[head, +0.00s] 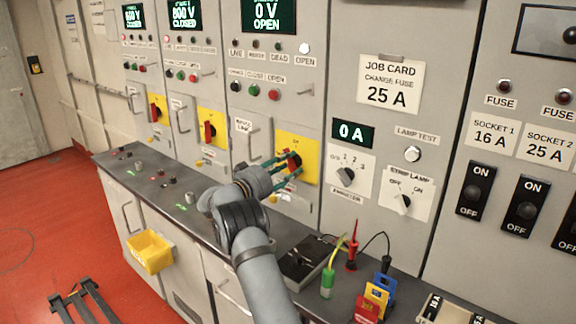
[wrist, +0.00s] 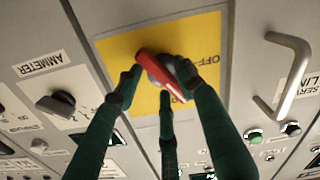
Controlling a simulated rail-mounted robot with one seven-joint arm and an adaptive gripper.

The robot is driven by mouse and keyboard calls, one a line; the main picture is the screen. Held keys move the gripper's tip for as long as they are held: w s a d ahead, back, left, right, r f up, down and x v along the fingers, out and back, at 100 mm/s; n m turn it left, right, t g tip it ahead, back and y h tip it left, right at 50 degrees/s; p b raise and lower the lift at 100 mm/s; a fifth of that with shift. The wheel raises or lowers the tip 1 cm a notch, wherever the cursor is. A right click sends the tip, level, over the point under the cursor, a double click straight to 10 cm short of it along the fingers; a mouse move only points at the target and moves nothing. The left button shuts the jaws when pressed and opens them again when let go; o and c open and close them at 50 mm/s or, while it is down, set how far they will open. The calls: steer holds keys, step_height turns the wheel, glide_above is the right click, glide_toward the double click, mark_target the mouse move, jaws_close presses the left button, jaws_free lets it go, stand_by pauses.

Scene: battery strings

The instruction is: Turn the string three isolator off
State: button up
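The string three isolator has a yellow plate (head: 311,146) on the third panel, under a display (head: 267,12) reading 0 V OPEN. Its red handle (wrist: 155,68) sits on a grey hub and lies diagonally in the wrist view, with part of the word OFF (wrist: 210,62) on the plate beside it. My gripper (head: 291,168) is at this handle. In the wrist view its green fingers (wrist: 160,82) are around the handle, one on each side and one below. The fingertips are very close to the handle and hub. Whether they press on it I cannot tell.
Two other isolators (head: 211,128) (head: 157,108) with red handles are to the left, under displays reading CLOSED. A grey pull handle (wrist: 288,78) stands out beside the plate. An ammeter knob (head: 346,176) is on the right. The worktop below holds test leads (head: 352,250) and a black case (head: 305,258).

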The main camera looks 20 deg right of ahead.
steer(key=shift+c, duration=0.8)
steer(key=c, duration=0.7)
jaws_close()
steer(key=shift+f+b, duration=0.1)
steer(key=shift+b, duration=0.35)
steer(key=shift+f+n+b, duration=0.1)
steer(key=shift+n+b, duration=1)
steer(key=n+b, duration=0.2)
steer(key=shift+n, duration=0.3)
steer(key=n, duration=0.3)
steer(key=shift+w+r+n+b, duration=0.1)
steer(key=shift+r+n+b, duration=0.2)
steer(key=shift+r+b, duration=0.05)
steer(key=shift+a+r+n, duration=0.1)
steer(key=shift+n, duration=1.7)
